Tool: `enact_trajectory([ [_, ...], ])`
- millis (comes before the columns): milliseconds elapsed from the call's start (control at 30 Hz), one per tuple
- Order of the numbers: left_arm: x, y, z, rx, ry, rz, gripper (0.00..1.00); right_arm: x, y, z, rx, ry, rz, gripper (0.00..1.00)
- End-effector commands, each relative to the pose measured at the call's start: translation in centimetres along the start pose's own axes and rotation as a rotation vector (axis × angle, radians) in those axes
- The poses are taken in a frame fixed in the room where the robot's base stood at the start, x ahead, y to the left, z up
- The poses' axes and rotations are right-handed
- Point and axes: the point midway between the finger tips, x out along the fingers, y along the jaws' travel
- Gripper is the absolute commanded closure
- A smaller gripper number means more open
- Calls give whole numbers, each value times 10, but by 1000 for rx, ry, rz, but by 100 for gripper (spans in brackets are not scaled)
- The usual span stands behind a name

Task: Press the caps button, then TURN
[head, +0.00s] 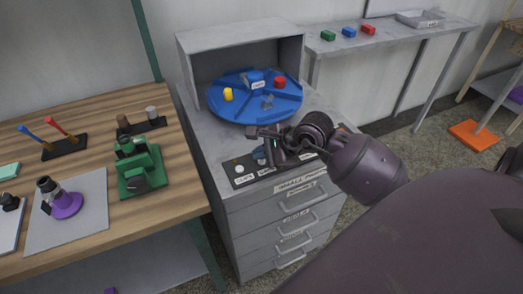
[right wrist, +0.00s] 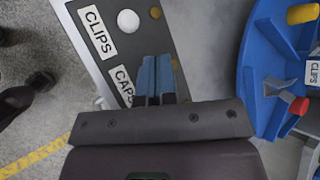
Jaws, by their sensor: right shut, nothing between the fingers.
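A dark button panel (head: 240,181) lies on the front of the grey cabinet top. The white CLIPS button (head: 239,168) shows there and in the right wrist view (right wrist: 128,21). The CAPS label (right wrist: 123,86) is partly covered by my right gripper (right wrist: 156,62), which is shut and empty, its tips over the spot beside that label. The TURN button is hidden behind my right gripper and arm. My left gripper is not in view.
A blue divided turntable (head: 238,108) with yellow, red and grey pieces stands behind the panel, partly inside a grey housing (head: 240,40). A wooden bench (head: 100,225) with tools is at left. A shelf (head: 390,35) with three coloured blocks is at back right.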

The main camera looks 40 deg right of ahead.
Motion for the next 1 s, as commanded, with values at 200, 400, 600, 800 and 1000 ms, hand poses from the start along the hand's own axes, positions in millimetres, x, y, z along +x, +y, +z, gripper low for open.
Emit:
enact_trajectory([
  [200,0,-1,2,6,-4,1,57,2,2,-2,0,1,1,100],
  [400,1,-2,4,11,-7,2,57,3,3,-3,0,1,1,100],
  [600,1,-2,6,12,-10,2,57,4,4,-3,1,1,1,100],
  [800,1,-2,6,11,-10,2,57,4,3,-3,1,1,1,100],
  [1000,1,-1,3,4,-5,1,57,1,1,-1,0,0,0,100],
])
